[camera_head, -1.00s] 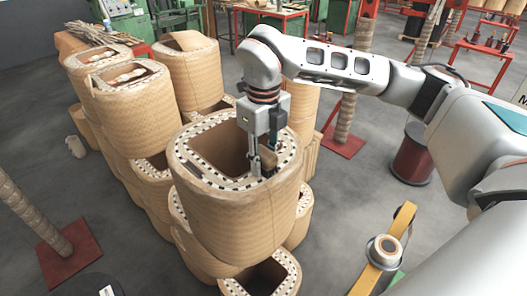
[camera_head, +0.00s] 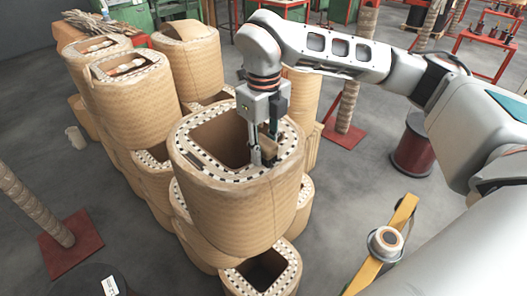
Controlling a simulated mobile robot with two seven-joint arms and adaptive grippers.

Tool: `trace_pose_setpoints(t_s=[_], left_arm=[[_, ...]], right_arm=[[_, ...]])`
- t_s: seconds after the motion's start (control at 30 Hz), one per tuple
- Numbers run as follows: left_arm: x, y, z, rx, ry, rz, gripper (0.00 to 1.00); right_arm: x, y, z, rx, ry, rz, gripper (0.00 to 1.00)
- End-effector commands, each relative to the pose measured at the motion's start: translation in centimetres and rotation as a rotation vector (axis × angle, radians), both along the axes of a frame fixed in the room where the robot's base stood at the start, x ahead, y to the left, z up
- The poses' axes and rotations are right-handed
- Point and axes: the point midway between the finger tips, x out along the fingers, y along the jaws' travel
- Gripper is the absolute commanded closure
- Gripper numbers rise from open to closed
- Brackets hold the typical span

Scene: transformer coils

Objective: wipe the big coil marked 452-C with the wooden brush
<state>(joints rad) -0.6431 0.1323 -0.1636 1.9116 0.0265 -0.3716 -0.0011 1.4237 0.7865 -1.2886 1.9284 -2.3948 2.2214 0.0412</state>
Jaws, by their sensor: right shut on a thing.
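A big tan woven coil (camera_head: 235,212) stands at the top of the front stack, with a black-and-white spacer ring around its rectangular opening. No 452-C marking can be read on it. My right gripper (camera_head: 264,156) comes down over the right part of its top ring, fingers pointing down. It is shut on a small brown block, which seems to be the wooden brush (camera_head: 269,148), partly hidden by the fingers. The brush is at the ring; whether it touches cannot be told for sure. My left gripper is not in view.
More stacked coils (camera_head: 135,103) stand behind and left. A lower coil (camera_head: 262,272) sits in front. Posts on red bases (camera_head: 72,238) stand at left and behind. A dark red drum (camera_head: 413,148) and a yellow beam (camera_head: 404,216) are at right. Grey floor lies between.

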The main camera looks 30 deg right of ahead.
Motion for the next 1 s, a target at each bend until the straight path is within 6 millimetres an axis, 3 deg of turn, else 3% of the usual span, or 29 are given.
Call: trace_pose_setpoints(t_s=[0.03,0.6,1.0], left_arm=[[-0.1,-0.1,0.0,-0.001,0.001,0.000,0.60],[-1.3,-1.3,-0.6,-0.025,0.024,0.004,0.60],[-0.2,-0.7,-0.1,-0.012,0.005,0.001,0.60]], right_arm=[[0.2,0.0,1.6,0.002,-0.012,-0.001,0.97],[-0.5,0.5,6.5,0.002,-0.008,0.000,0.97],[-0.7,0.7,7.3,0.002,-0.006,0.000,0.97]])
